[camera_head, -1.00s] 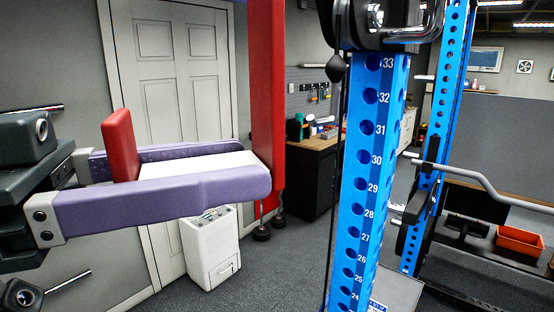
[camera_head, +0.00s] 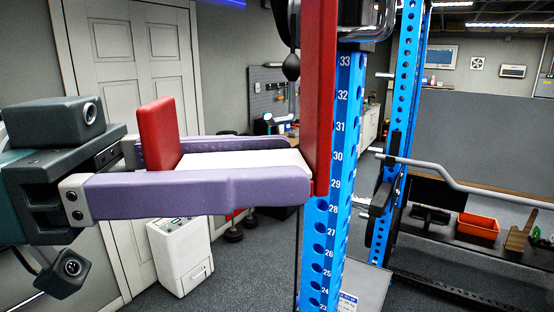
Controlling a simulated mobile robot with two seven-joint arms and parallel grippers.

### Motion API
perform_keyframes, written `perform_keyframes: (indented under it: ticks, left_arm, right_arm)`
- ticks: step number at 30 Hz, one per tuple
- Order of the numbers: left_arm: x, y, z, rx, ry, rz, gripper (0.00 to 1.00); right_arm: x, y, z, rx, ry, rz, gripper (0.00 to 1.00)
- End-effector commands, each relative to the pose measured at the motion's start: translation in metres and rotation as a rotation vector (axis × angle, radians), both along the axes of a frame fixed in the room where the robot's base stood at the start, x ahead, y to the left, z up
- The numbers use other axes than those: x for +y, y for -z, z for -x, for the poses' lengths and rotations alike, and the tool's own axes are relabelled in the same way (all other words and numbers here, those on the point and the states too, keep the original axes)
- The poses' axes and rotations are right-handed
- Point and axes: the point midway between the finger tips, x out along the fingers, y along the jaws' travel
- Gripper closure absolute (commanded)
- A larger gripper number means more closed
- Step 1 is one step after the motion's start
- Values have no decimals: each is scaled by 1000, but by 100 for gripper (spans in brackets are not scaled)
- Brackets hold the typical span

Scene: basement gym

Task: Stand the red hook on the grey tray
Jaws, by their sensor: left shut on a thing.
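The red hook (camera_head: 319,100) is a tall red upright bar, joined by a white-topped base (camera_head: 245,161) to a short red lip (camera_head: 158,137). My left gripper (camera_head: 292,176), with long purple fingers, is shut on it; one finger runs along each side of the base. The hook is held upright in the air, its tall bar in front of the blue rack post. A grey flat panel-like thing (camera_head: 370,284) with a white label is low behind the post; I cannot tell whether it is the grey tray. My right gripper is not in view.
The blue rack post (camera_head: 341,130) with numbered holes stands just behind the hook. A bent metal bar (camera_head: 450,183) sticks out right. An orange bin (camera_head: 477,226) sits on a dark shelf. A white box (camera_head: 181,255) stands by the door. Dark floor lies between box and rack.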

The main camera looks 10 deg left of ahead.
Motion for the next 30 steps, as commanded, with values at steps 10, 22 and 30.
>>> perform_keyframes:
  ticks: [10, 22, 30]
  left_arm:
    - [-40, -6, -8, -5, 281, -1, 100]
    - [-47, -6, -9, -3, 425, -1, 100]
    - [-34, -7, -6, -2, 618, 0, 100]
  right_arm:
    - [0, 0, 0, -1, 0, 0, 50]
    - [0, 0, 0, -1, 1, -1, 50]
    - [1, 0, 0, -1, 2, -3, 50]
